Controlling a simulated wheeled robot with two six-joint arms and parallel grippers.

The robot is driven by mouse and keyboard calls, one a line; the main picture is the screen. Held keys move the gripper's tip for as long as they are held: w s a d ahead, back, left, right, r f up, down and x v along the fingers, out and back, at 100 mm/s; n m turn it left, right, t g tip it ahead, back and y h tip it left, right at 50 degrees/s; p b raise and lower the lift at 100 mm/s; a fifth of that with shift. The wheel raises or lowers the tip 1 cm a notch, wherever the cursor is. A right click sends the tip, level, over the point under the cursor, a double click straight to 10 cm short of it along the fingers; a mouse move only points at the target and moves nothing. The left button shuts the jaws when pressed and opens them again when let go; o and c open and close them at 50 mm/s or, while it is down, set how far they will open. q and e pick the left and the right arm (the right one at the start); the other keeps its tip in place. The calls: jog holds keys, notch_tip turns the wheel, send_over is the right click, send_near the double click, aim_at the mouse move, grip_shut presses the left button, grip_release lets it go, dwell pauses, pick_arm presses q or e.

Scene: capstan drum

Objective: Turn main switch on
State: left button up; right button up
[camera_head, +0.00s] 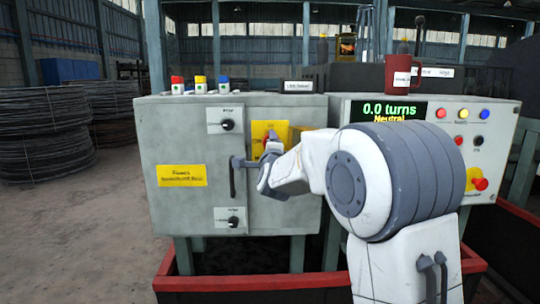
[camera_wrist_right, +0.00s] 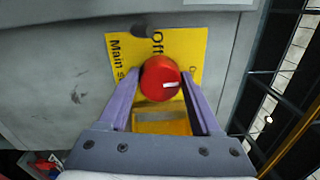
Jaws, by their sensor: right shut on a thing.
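The main switch is a round red knob (camera_wrist_right: 160,78) with a white mark, on a yellow plate (camera_wrist_right: 120,45) lettered "Main s…" and "Off"; the rest of the lettering is partly hidden. In the head view the red knob (camera_head: 273,143) shows at the right of the grey cabinet's front, partly covered by my right arm. My right gripper (camera_wrist_right: 160,92) has its two fingers on either side of the knob and is shut on it. In the wrist view the white mark lies right of the knob's centre. My left gripper is not in view.
The grey cabinet (camera_head: 180,130) has a dark door handle (camera_head: 232,178) close to my right gripper. To the right, a console display (camera_head: 388,111) reads "0.0 turns" and "Neutral". A red mug (camera_head: 398,72) stands on top. A red rail (camera_head: 240,283) runs below.

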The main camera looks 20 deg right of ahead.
jog(key=shift+m+b, duration=0.3)
jog(key=shift+m, duration=0.1)
jog(key=o, duration=1.4)
jog(key=shift+s, duration=0.1)
jog(key=v, duration=1)
jog(key=shift+s, duration=0.1)
jog(key=shift+a, duration=0.1)
